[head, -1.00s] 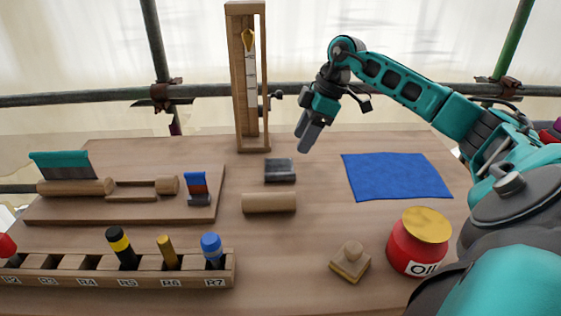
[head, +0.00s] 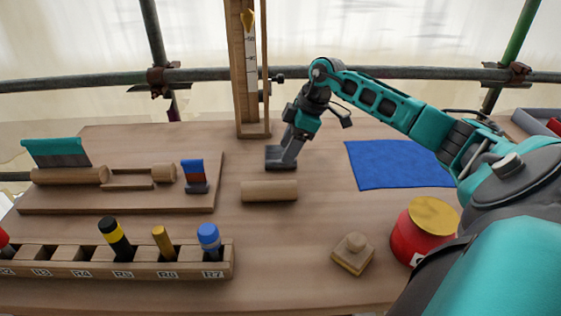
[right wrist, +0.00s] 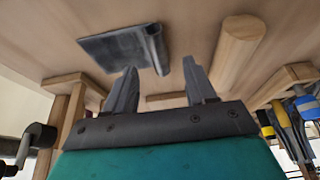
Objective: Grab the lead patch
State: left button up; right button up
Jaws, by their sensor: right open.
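The lead patch is a small dark grey plate with a raised, rolled edge (head: 273,161). It lies on the bench in front of the upright wooden frame, and it shows in the right wrist view (right wrist: 112,48). My right gripper (head: 286,157) is over the patch in the head view and hides part of it. In the right wrist view the right gripper (right wrist: 160,70) is open and empty. Its fingertips point at the patch, with the rolled edge ahead of the gap between them. Whether they touch it I cannot tell. My left gripper is not in view.
A wooden roller (head: 269,191) lies just in front of the patch. The wooden frame (head: 247,90) stands close behind it. A blue cloth (head: 395,165) lies to the right. A wooden block with a knob (head: 352,255) and a red oil pot (head: 418,237) stand nearer.

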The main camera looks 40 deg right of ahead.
aim_at(280, 154)
jog(key=x, duration=0.3)
jog(key=shift+w+f, duration=0.2)
jog(key=shift+f, duration=0.15)
jog(key=shift+r, duration=0.1)
grip_shut()
